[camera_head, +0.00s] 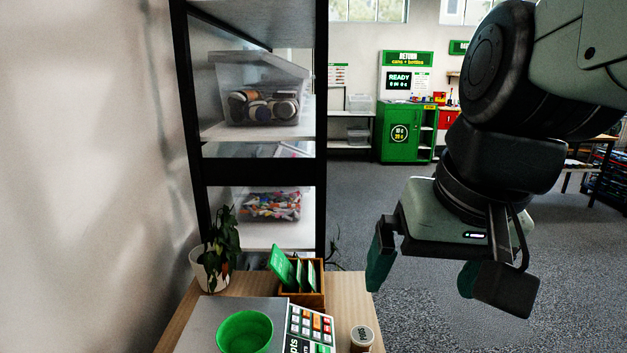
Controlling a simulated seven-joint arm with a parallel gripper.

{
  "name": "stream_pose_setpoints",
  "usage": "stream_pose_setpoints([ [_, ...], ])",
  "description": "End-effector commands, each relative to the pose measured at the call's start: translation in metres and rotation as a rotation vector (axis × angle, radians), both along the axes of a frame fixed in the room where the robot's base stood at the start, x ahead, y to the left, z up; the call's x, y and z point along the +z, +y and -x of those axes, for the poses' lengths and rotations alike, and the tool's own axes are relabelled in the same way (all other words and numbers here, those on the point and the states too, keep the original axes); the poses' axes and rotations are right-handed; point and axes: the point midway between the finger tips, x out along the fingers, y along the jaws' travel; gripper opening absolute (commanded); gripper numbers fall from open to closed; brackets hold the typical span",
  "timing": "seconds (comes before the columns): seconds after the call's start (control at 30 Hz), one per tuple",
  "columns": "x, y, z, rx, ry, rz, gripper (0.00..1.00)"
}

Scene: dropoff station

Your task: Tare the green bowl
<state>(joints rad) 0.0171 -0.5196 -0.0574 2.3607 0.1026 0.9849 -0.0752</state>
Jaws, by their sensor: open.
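The green bowl (245,332) sits upright on the flat metal plate (199,322) of a scale at the bottom of the head view. Its lower edge is cut off by the frame. The scale's button panel (311,328) with red, grey and green keys is right of the bowl. Labels on the keys are too small to read. My gripper (420,283) is open and empty, in the air right of the table, apart from the bowl and the scale.
A potted plant (211,262) and a wooden box with green cards (302,284) stand behind the scale. A small lidded jar (361,338) stands right of the panel. A black-framed shelf (257,150) with clear bins rises behind the table (344,290). Open floor lies right.

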Motion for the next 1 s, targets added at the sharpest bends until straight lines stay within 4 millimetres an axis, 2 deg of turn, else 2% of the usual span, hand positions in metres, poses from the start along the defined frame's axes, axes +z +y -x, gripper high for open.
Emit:
stream_pose_setpoints([
  [0.03,0.002,0.001,0.014,-0.004,-0.038,0.011,1.0],
  [0.2,0.001,0.005,0.032,0.04,-0.143,0.091,1.0],
  [0.57,0.001,0.005,0.036,0.051,-0.173,0.114,0.98],
  [1.0,0.001,0.005,0.036,0.051,-0.173,0.113,0.31],
])
